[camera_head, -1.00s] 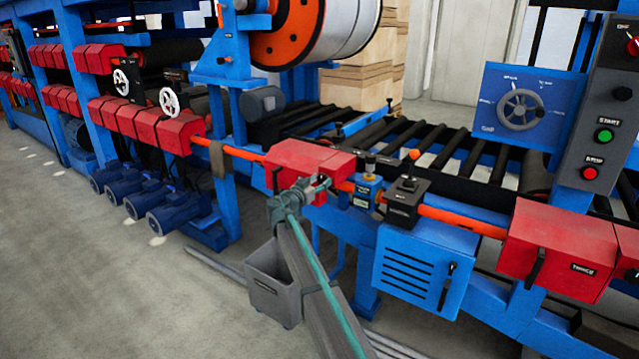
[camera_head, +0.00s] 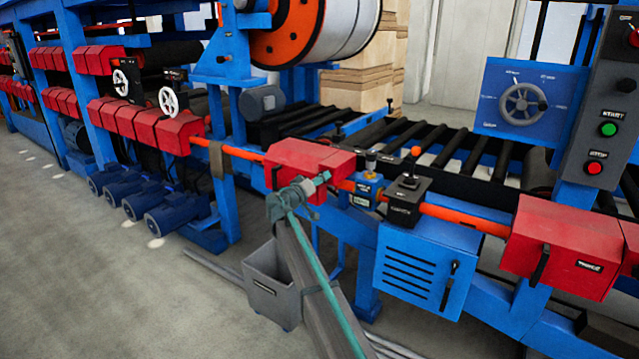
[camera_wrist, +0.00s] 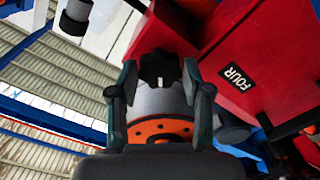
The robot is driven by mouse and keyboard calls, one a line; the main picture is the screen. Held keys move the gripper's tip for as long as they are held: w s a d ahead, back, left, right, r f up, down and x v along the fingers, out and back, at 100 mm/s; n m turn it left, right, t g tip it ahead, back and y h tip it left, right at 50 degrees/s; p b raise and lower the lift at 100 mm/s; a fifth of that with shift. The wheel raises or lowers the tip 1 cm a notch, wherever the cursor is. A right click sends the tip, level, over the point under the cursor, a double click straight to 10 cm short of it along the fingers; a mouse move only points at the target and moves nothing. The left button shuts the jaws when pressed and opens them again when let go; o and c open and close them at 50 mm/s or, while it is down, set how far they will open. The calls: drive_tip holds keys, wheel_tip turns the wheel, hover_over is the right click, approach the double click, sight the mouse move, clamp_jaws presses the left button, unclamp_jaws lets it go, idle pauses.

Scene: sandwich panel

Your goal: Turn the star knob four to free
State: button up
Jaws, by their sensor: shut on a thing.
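Star knob four (camera_wrist: 160,68) is black and lobed, and shows between my two fingertips in the wrist view. It sits beside a red box (camera_wrist: 265,60) with a black label reading FOUR (camera_wrist: 237,76). My gripper (camera_wrist: 159,72) is shut on the star knob, one finger on each side. In the head view, my gripper (camera_head: 318,184) is at the front of the red box (camera_head: 300,160) in the middle of the line, and it hides the knob there.
An orange rail (camera_head: 455,217) runs along the line. A black lever box (camera_head: 405,197) and a blue vented cabinet (camera_head: 415,265) stand right of my gripper. A grey bin (camera_head: 268,288) stands below on the floor. Open floor (camera_head: 110,290) lies to the left.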

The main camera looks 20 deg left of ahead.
drive_tip(key=shift+n+p, duration=4)
drive_tip(key=shift+n, duration=5.1)
drive_tip(key=o, duration=1.1)
drive_tip(key=shift+o, duration=0.2)
drive_tip(key=s+a, duration=0.2)
drive_tip(key=s, duration=0.9)
drive_tip(key=shift+s+a, duration=0.15)
drive_tip(key=shift+s, duration=0.25)
